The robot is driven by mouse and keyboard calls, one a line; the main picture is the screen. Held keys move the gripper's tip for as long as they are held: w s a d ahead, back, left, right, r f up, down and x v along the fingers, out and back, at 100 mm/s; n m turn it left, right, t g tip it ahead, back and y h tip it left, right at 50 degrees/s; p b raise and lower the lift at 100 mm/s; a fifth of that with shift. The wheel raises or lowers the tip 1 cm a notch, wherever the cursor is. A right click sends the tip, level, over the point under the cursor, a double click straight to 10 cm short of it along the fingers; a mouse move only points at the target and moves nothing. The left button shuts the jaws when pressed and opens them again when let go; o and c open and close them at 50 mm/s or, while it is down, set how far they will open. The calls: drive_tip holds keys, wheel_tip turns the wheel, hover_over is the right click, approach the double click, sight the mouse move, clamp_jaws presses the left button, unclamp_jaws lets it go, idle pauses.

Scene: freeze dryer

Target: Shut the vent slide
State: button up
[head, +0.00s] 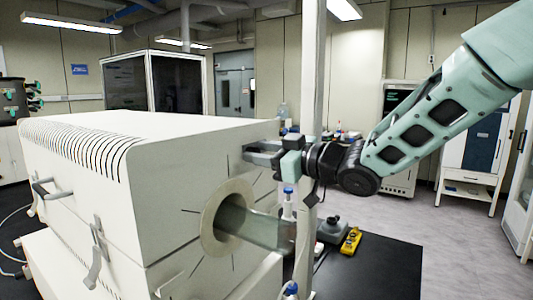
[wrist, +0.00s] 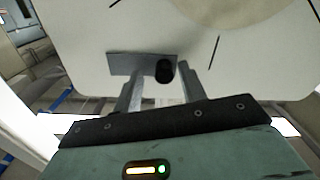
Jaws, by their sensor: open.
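The vent slide shows in the wrist view as a flat grey plate (wrist: 128,64) with a black round knob (wrist: 164,71) at its right end, on the pale machine face (wrist: 90,25). My gripper (wrist: 161,80) is open, with one finger on each side of the knob. The knob is closer to the right finger; I cannot tell whether they touch. In the head view my gripper (head: 262,152) is at the upper right of the end face of the white freeze dryer (head: 180,200). The slide cannot be made out there.
A round flange (head: 210,222) with a clear tube (head: 262,230) sticks out of the end face below my gripper. A pale upright post (head: 311,80) stands close by my wrist. A yellow item (head: 350,241) and small bottles are on the black bench (head: 375,270).

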drive_tip(key=b+v, duration=0.4)
drive_tip(key=v, duration=1.3)
drive_tip(key=shift+s+d+b, duration=0.2)
drive_tip(key=shift+b, duration=0.15)
drive_tip(key=s+a+f+m+g+h, duration=0.1)
drive_tip(key=s+a+f+m+h, duration=0.15)
drive_tip(key=f+h, duration=0.4)
drive_tip(key=s+a+f+m+g+h, duration=0.1)
drive_tip(key=f+m+h, duration=0.25)
drive_tip(key=f, duration=0.65)
drive_tip(key=s+f+g+h, duration=0.1)
drive_tip(key=s+f+g, duration=0.3)
drive_tip(key=s, duration=0.6)
drive_tip(key=s+f+g+h, duration=0.2)
drive_tip(key=s+f+g, duration=0.2)
drive_tip(key=s, duration=0.6)
drive_tip(key=shift+s+f+g+h, duration=0.3)
drive_tip(key=shift+f+g, duration=0.1)
drive_tip(key=shift+g, duration=0.1)
